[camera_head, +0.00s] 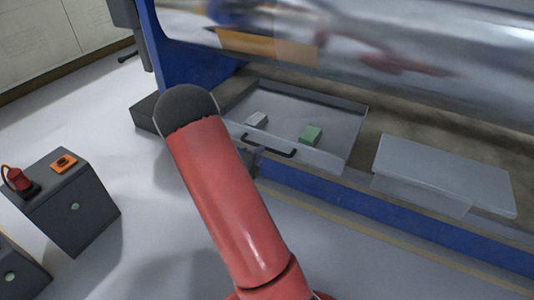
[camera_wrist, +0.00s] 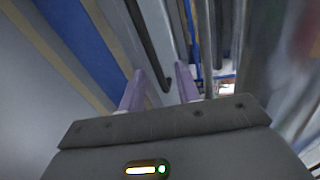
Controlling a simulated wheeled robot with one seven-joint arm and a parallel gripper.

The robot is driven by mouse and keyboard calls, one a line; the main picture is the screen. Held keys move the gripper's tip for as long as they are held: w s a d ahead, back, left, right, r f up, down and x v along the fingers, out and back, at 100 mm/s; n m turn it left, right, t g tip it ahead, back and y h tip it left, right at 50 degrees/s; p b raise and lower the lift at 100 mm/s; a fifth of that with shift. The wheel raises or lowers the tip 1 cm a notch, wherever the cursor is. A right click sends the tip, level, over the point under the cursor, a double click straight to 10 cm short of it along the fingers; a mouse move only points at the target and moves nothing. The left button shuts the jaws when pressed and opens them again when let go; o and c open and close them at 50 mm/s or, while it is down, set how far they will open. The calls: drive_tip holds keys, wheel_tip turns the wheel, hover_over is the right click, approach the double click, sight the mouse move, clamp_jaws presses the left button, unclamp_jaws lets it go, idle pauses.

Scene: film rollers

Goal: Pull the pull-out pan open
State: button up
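The grey pull-out pan (camera_head: 336,122) lies under the large roller in the head view, with its interior in sight. How far it is pulled out is hard to tell. A white-grey block (camera_head: 257,119) and a green block (camera_head: 310,135) lie in it. Its black bar handle (camera_head: 275,151) is on the front face. My gripper (camera_head: 254,160) is at the handle's left part, mostly hidden behind my red arm. In the wrist view, my gripper's two fingers (camera_wrist: 160,70) stand apart, with the dark handle bar (camera_wrist: 144,40) running between them and gaps showing on both sides.
A large shiny roller (camera_head: 390,55) hangs above the pan. A grey flat-topped box (camera_head: 443,172) sits to the pan's right. A blue beam (camera_head: 350,200) runs below. Dark cabinets (camera_head: 75,205) stand at the left. The pale floor in front is clear.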

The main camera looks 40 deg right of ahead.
drive_tip(key=shift+n+t, duration=0.3)
drive_tip(key=shift+n, duration=0.4)
drive_tip(key=x, duration=0.2)
drive_tip(key=f+x, duration=0.1)
drive_tip(key=x, duration=0.2)
drive_tip(key=b+x, duration=0.1)
drive_tip(key=x, duration=0.2)
drive_tip(key=shift+w+a+f, duration=0.15)
drive_tip(key=shift+w+f, duration=0.05)
drive_tip(key=shift+w, duration=0.1)
drive_tip(key=shift+c, duration=0.3)
clamp_jaws()
